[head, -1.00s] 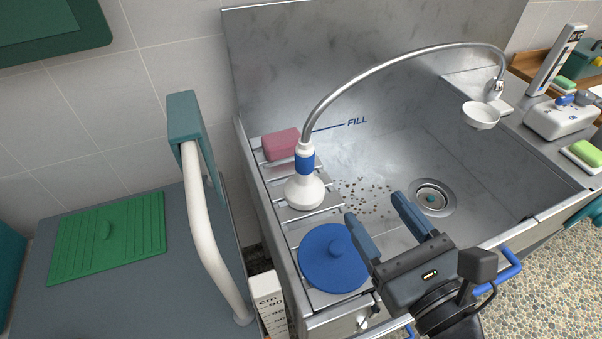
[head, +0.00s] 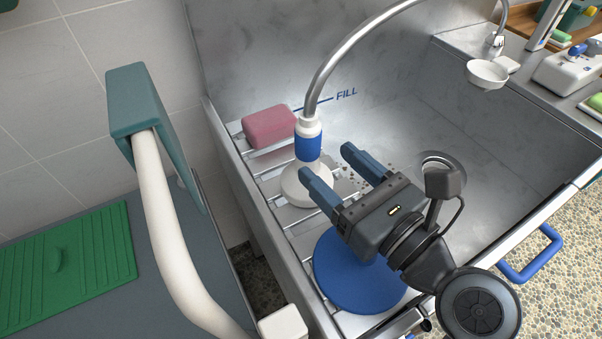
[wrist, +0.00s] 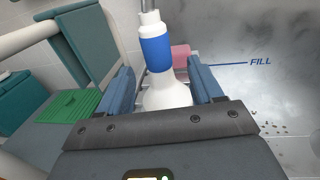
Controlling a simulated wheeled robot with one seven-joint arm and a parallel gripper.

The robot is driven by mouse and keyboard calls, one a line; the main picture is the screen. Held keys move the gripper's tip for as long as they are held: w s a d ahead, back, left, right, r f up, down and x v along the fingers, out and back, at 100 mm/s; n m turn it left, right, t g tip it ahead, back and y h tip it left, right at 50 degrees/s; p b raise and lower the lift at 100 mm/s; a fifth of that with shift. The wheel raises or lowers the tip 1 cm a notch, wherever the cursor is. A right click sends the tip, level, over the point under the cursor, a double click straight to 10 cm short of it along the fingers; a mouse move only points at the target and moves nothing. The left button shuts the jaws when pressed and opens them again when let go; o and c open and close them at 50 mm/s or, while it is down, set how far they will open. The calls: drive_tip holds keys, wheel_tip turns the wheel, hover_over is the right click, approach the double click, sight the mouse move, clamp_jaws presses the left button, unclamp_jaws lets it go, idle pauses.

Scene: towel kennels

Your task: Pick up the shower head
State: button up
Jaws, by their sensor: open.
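The shower head (head: 309,140) is white with a blue band and a wide round base, and stands upright on the slatted rack at the sink's left side. A curved metal hose runs up from its top. My gripper (head: 328,165) is open just in front of it, fingers pointing at it. In the wrist view the shower head (wrist: 156,55) appears between the two open fingers (wrist: 163,88), with its base partly hidden behind the gripper body. I cannot tell whether either finger touches it.
A pink sponge-like block (head: 269,126) lies on the rack (head: 262,170) behind the shower head. A blue round lid (head: 350,285) lies below my gripper. A thick white rail (head: 170,220) and teal panel (head: 140,98) stand at left. The sink basin at right is mostly clear.

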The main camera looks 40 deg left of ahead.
sight(301, 136)
drive_tip(key=x, duration=0.7)
drive_tip(key=shift+a+r+p, duration=0.3)
drive_tip(key=shift+a+r, duration=0.05)
clamp_jaws()
idle(0.5)
